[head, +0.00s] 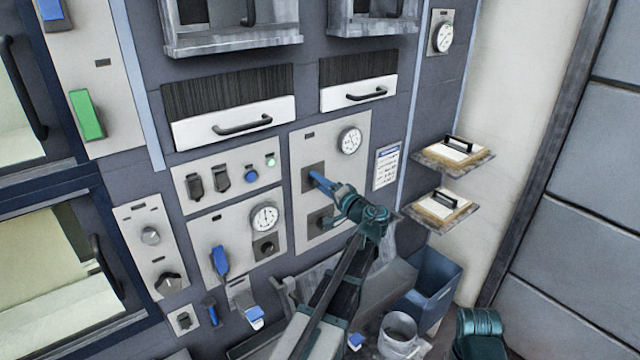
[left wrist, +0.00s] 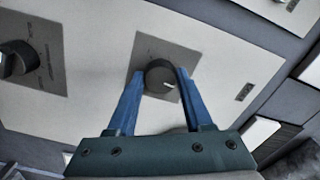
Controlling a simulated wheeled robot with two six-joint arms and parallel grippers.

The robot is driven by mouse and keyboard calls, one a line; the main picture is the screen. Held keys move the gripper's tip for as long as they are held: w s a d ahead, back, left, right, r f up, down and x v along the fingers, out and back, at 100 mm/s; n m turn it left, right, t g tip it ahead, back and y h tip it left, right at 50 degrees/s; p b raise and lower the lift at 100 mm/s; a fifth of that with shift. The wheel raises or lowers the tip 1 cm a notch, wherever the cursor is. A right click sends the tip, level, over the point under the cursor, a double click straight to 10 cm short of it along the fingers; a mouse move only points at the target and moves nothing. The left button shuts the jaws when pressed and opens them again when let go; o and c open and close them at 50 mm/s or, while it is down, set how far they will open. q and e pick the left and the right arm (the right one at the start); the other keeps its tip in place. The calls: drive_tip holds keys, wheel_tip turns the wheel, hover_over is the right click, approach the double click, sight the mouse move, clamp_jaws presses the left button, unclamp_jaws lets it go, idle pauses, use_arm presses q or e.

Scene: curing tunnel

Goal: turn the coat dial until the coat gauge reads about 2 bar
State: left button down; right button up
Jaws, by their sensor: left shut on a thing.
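My left gripper (head: 314,176) reaches the upper dial position of a light panel (head: 362,122). In the left wrist view its blue fingers (left wrist: 156,84) stand on both sides of a round black dial (left wrist: 159,76) with a white mark, shut on it. The dial sits on a grey square plate and is hidden by the fingers in the head view. A round white gauge (head: 349,140) is above it on the same panel; its reading is too small to tell. I cannot read the labels naming the coat dial. My right gripper is out of view.
A second black dial (head: 320,219) sits below, and shows in the left wrist view (left wrist: 18,62). Another gauge (head: 265,217) is on the panel to the left. Two small shelves (head: 470,170) jut out at right. A blue bin (head: 432,285) stands below.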

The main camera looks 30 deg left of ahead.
use_arm(q)
drive_tip(key=shift+m, duration=7.2)
drive_tip(key=shift+c, duration=1.5)
unclamp_jaws()
drive_tip(key=shift+r, duration=0.1)
drive_tip(key=shift+d, duration=0.1)
drive_tip(key=v, duration=1.3)
drive_tip(key=shift+s+d, duration=0.2)
drive_tip(key=shift+d, duration=0.15)
